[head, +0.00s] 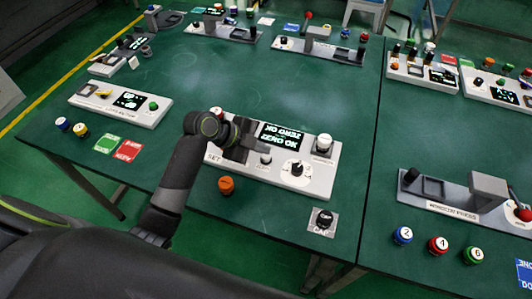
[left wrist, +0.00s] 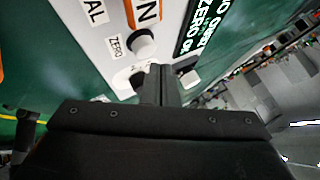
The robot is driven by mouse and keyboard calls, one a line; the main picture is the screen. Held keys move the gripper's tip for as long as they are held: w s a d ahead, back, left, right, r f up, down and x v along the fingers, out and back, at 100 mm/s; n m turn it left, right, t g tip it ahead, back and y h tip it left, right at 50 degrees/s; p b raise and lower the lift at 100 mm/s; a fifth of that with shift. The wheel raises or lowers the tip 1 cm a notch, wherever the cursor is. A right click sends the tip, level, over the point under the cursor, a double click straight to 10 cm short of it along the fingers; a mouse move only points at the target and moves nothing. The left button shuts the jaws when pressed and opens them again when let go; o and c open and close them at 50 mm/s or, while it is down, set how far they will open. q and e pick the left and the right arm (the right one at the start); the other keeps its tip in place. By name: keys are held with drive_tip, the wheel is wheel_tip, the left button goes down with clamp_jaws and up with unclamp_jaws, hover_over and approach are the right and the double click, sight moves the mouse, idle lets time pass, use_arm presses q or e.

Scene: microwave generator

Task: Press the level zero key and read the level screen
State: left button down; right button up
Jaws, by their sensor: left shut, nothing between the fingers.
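The level panel is a pale grey box (head: 255,172) in the middle of the head view. Its black level screen (head: 283,136) has bright text, upside down from here; one line reads "ZERO OK", the other is not clear. The screen is partly visible in the left wrist view (left wrist: 200,30). There, a white round key (left wrist: 142,43) sits beside a "ZERO" label (left wrist: 115,45). My left gripper (head: 252,150) is shut and empty over the panel, left of the screen. Its fingertips (left wrist: 161,72) are close to the ZERO key; I cannot tell whether they touch it.
The panel also carries a pointer dial (head: 297,170) and a white knob (head: 323,143). An orange button (head: 226,185) and a black-topped button (head: 324,219) stand in front. Another panel (head: 120,103) lies left. Green table is bare behind the panel.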

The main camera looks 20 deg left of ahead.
sight(262, 157)
use_arm(q)
wheel_tip(262, 157, up, 5)
drive_tip(key=p, duration=0.4)
drive_tip(key=shift+r, duration=0.1)
idle(0.5)
drive_tip(key=shift+a, duration=0.1)
idle(0.5)
